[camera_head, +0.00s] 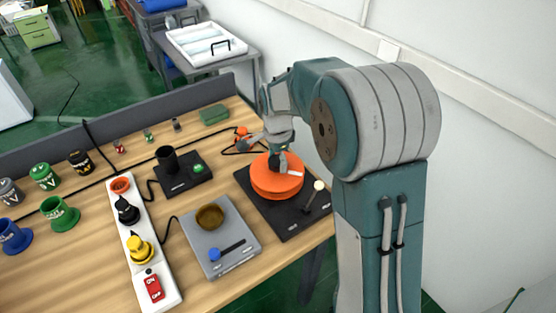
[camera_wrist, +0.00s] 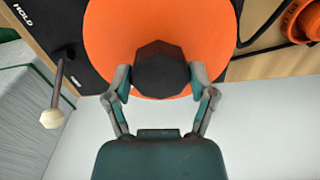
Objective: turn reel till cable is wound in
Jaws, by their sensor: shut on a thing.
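The orange reel (camera_head: 277,178) sits on a black base plate (camera_head: 283,219) at the right end of the wooden table. My gripper (camera_wrist: 161,84) is shut on the knob, one finger on each side. In the head view my gripper (camera_head: 278,160) comes down onto the reel from behind, partly hiding the knob. A black cable (camera_head: 228,152) lies behind the reel and leads to an orange end piece (camera_head: 242,132).
A lever with a pale ball tip (camera_head: 318,185) stands on the base plate beside the reel. A grey scale-like device (camera_head: 222,240), a white power strip (camera_head: 146,245) and a black stand (camera_head: 182,177) are to the left. A white wall is close on the right.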

